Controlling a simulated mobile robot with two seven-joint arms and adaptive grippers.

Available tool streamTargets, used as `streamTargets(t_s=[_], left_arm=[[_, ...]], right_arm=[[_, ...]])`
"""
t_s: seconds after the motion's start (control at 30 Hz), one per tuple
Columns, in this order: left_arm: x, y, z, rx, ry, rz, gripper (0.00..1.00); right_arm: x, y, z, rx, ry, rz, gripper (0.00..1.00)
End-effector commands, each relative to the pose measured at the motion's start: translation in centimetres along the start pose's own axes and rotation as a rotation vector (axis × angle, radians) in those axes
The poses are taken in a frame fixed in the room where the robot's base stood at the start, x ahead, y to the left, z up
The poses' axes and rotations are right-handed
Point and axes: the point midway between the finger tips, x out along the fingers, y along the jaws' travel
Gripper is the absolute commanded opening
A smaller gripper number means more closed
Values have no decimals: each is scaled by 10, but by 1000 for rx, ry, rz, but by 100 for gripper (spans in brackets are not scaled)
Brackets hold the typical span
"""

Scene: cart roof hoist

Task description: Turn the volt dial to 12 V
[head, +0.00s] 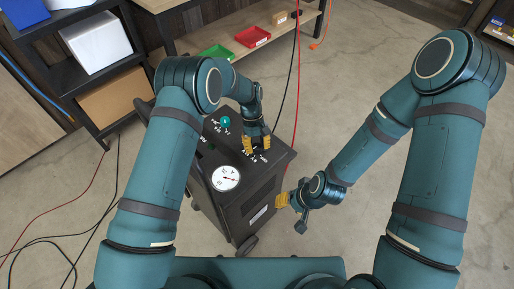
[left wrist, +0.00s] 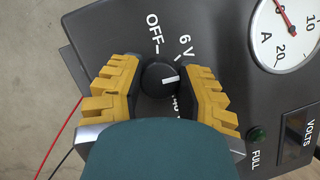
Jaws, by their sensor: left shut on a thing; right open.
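The volt dial (left wrist: 160,79) is a round black knob on the dark top panel of the cart. My left gripper (head: 256,142) is on it, with yellow fingers on both sides of the knob in the left wrist view (left wrist: 160,88). The dial's white pointer line points right, below the 6 V mark (left wrist: 187,46). The OFF mark (left wrist: 153,20) is at the upper left. A mark below the pointer is partly covered; no 12 V mark is readable. My right gripper (head: 283,201) is open and empty beside the cart's right side.
The cart (head: 245,205) carries a white ammeter (head: 226,178) and a teal knob (head: 225,122). A green FULL lamp (left wrist: 257,133) and a VOLTS window (left wrist: 300,133) show near the dial. Shelves stand behind; cables cross the floor at left. The floor at right is mostly clear.

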Motion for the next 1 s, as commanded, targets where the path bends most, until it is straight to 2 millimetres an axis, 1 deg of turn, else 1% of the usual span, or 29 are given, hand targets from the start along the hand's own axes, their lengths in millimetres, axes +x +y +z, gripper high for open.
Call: streamTargets(t_s=[0.03, 0.2, 0.43, 0.7, 1.0], left_arm=[[5, 0, 1, 40, -5, -19, 0], [4, 0, 1, 160, -5, -69, 0], [4, 0, 2, 277, -7, -117, 0], [4, 0, 2, 339, -9, -143, 0], [4, 0, 2, 349, -9, -147, 0]], right_arm=[[4, 1, 0, 0, 1, 0, 46], [8, 3, -1, -1, 4, 0, 46], [12, 4, -1, -1, 6, 0, 46], [13, 5, -2, -1, 7, 0, 46], [13, 5, -2, -1, 7, 0, 46]])
